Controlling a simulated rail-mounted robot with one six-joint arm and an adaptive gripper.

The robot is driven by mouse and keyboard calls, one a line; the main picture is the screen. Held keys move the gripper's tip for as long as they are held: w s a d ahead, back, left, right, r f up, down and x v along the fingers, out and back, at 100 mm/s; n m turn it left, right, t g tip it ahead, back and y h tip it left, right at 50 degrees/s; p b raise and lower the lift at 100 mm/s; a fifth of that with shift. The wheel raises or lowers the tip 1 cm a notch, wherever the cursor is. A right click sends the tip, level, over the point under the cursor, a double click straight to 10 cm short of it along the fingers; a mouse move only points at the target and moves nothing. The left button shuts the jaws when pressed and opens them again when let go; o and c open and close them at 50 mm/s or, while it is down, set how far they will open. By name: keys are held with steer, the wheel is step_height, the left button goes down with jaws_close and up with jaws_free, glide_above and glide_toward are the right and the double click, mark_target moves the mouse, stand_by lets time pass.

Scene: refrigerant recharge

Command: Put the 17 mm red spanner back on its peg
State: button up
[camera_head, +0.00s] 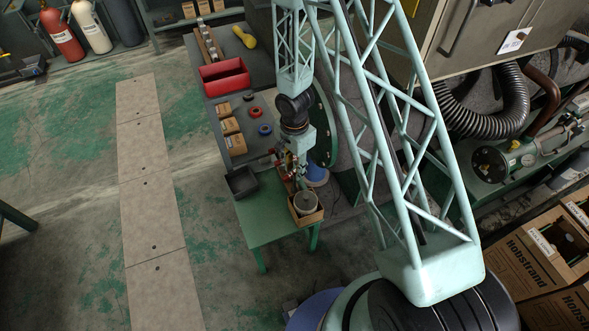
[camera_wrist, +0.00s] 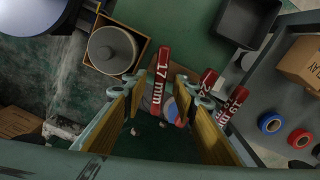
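The 17 mm red spanner (camera_wrist: 161,72) shows in the wrist view with its label facing me. It lies between the two yellow-padded fingers of my gripper (camera_wrist: 157,88), with a gap visible on each side of it. My gripper is open. The lower end of the spanner is partly hidden, and I cannot tell whether it rests on a peg. Two more red spanners, marked 24 (camera_wrist: 208,80) and 19 mm (camera_wrist: 234,103), are to the right, outside the right finger. In the head view my gripper (camera_head: 291,172) is over the green table and small in the picture.
A wooden box with a grey cylinder (camera_wrist: 111,48) stands on the green table (camera_head: 262,218) close by. A dark tray (camera_head: 242,182) is at the table's left. The grey bench (camera_head: 245,130) holds cardboard boxes (camera_head: 232,133), blue and red rings, and a red bin (camera_head: 225,77).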

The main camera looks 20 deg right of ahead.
steer(key=shift+r, duration=0.2)
stand_by(0.3)
steer(key=shift+r+p, duration=1)
steer(key=shift+p, duration=0.1)
steer(key=shift+r, duration=0.2)
